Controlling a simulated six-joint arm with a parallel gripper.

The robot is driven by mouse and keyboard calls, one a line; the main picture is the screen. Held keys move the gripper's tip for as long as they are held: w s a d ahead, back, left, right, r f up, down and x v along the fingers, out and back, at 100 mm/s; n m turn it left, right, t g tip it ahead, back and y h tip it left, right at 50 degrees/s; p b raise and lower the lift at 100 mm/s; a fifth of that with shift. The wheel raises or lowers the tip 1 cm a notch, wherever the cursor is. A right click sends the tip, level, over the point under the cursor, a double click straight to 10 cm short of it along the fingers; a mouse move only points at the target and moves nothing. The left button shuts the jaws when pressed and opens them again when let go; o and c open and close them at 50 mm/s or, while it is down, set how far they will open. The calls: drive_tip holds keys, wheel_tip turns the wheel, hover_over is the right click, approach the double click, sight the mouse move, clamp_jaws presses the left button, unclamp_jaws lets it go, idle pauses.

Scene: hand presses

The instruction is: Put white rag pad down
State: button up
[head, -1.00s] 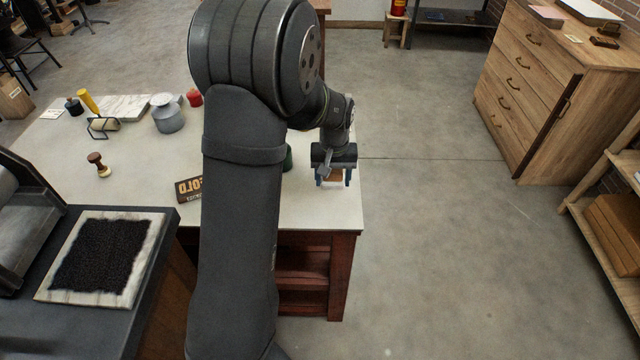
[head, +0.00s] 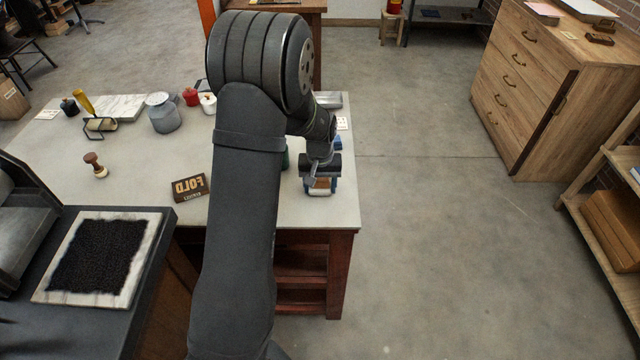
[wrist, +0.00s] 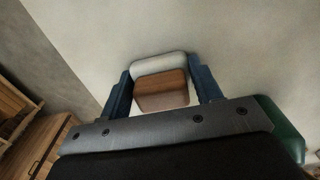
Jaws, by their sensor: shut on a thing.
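The white rag pad (head: 320,193) has a white rounded body and a brown block. In the wrist view the white pad (wrist: 158,64) shows beyond the brown block (wrist: 162,90). My gripper (head: 320,187) is shut on it, with a blue finger on each side; the fingers also flank it in the wrist view (wrist: 162,80). The pad is over the right front part of the pale table top (head: 240,214), at or just above the surface. I cannot tell whether its underside touches.
A FOLD block (head: 189,187) lies left of my arm. A green object (head: 286,156) is partly hidden behind my arm. A blue item (head: 338,143), a card (head: 342,123) and a grey tray (head: 328,100) lie behind the gripper. The table's right edge is close; bare table surrounds the pad.

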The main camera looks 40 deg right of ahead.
sight(320, 180)
drive_tip(key=o, duration=1)
drive_tip(key=shift+c, duration=0.2)
wheel_tip(320, 180, up, 12)
drive_tip(key=shift+r, duration=0.15)
wheel_tip(320, 180, down, 12)
drive_tip(key=shift+f, duration=0.15)
drive_tip(key=shift+r, duration=1.85)
